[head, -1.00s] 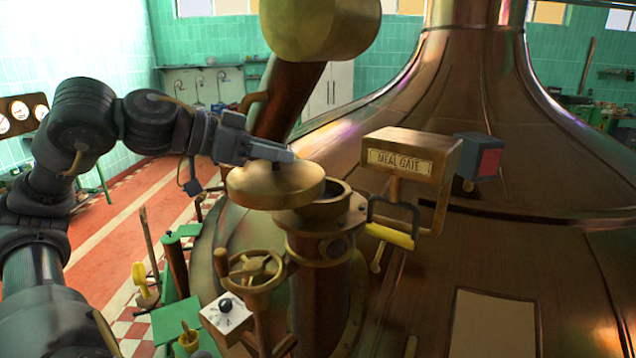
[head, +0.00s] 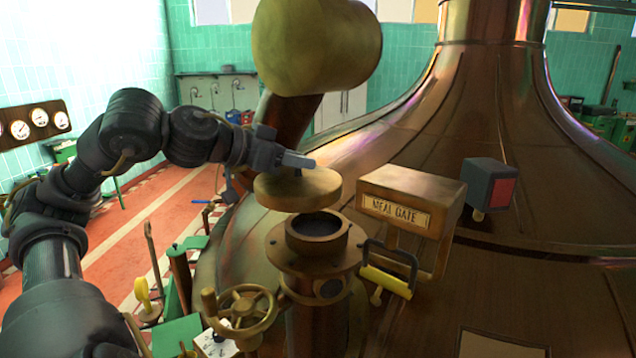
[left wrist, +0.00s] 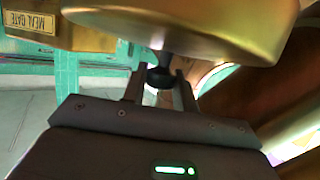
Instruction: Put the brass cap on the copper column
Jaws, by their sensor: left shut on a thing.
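The brass cap (head: 290,195) is a thick round disc, held in the air roughly level. My left gripper (head: 297,160) is shut on the small dark knob on its top. The left wrist view shows the cap (left wrist: 215,28) and the knob (left wrist: 160,77) between the fingers. The copper column (head: 318,325) stands upright below, with a brass flange and an open dark mouth (head: 318,226). In the head view the cap sits above and slightly left of the mouth, apart from it or just overlapping its back rim; the depth gap is hard to judge. My right gripper is out of view.
The meal gate box (head: 410,205) and a yellow-handled lever (head: 386,280) stand close right of the column. A brass handwheel (head: 243,312) is at its front left. A large brass drum (head: 316,45) on a copper pipe hangs above. The big copper kettle (head: 560,290) fills the right.

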